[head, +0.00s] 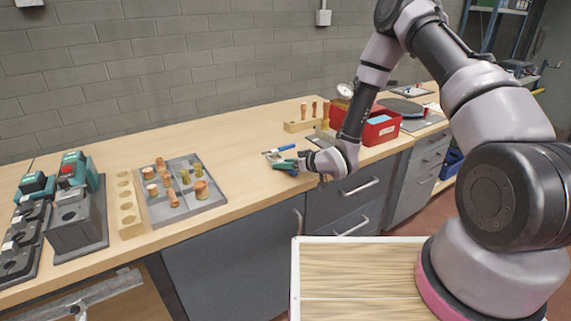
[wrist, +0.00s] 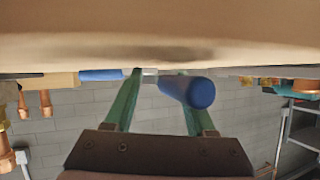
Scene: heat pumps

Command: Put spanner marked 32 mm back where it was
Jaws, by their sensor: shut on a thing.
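My gripper (head: 282,164) is low over the wooden bench (head: 245,180), its green fingers pointing left. In the wrist view my gripper (wrist: 158,76) is shut on a blue-handled tool, taken to be the spanner (wrist: 190,91). Its thick blue handle end points at the camera beside the right finger, and a metal part shows between the fingertips. I cannot read a size mark. A second blue handle (wrist: 101,75) lies beyond the left finger. In the head view a blue handle (head: 283,148) shows just behind the gripper. Whether the held tool touches the bench is unclear.
Left of my gripper is a grey tray (head: 211,203) of copper fittings, then a wooden block with holes (head: 127,205) and green-and-black machines (head: 75,215). A red bin (head: 382,128) and a wooden rack with copper pieces (head: 297,126) stand behind and right. Bare bench lies between tray and gripper.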

